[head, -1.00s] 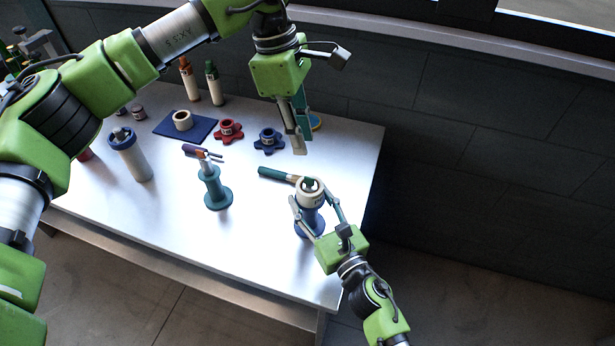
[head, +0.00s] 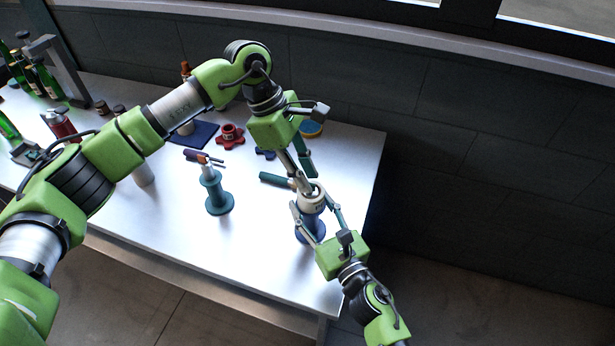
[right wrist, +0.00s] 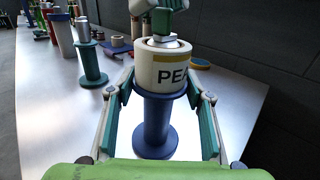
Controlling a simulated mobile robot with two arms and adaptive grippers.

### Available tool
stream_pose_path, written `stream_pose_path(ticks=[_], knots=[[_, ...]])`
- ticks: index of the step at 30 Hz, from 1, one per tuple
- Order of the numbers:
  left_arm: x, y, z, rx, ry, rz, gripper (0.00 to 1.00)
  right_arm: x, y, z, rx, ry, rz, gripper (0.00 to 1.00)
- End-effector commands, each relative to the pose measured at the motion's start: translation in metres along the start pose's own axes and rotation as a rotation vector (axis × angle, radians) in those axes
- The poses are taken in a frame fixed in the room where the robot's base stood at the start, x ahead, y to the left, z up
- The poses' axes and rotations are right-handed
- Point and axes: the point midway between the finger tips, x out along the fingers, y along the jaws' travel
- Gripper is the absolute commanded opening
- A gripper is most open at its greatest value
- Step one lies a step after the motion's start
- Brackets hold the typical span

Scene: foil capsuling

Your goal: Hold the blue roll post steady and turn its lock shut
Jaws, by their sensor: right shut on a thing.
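The blue roll post (head: 309,232) stands upright near the table's right front, with a cream roll (head: 312,204) on top. In the right wrist view, the post (right wrist: 155,130) shows below the roll (right wrist: 165,70), which has dark lettering. My right gripper (head: 315,213) is shut on the blue roll post, one finger on each side just under the roll. A small green lock piece (right wrist: 161,20) rises above the roll. My left gripper (head: 303,183) points down at the top of the post from above. Its fingertips overlap the lock, so their gap is unclear.
A teal roll post (head: 216,195) stands left of the blue one. A dark green cylinder (head: 275,179) lies just behind. A red star knob (head: 231,136) and a blue mat (head: 205,133) are farther back. The table's front left is clear.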

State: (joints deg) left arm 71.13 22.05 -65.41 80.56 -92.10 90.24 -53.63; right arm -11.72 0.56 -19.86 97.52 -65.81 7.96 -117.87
Motion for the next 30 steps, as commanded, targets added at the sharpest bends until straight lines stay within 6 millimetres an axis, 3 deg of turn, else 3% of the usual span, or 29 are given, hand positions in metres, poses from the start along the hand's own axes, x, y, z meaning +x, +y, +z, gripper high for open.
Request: stream_pose_path(ticks=[4, 13, 16, 30], knots=[[0.0110, -0.0001, 0.0001, 0.000, 0.000, 0.000, 0.21, -0.0002, -0.0001, -0.0003, 0.000, 0.001, 0.000, 0.12], [0.0132, 0.0000, 0.0000, 0.000, 0.000, 0.000, 0.21, -0.0002, -0.0001, -0.0004, 0.000, 0.001, 0.000, 0.12], [0.0131, 0.0001, 0.0001, 0.000, 0.000, 0.000, 0.00, -0.0002, -0.0001, -0.0004, 0.000, 0.001, 0.000, 0.12], [0.0126, 0.0001, -0.0001, -0.042, 0.001, 0.020, 0.00, -0.0002, -0.0002, -0.0006, 0.000, 0.001, -0.001, 0.12]])
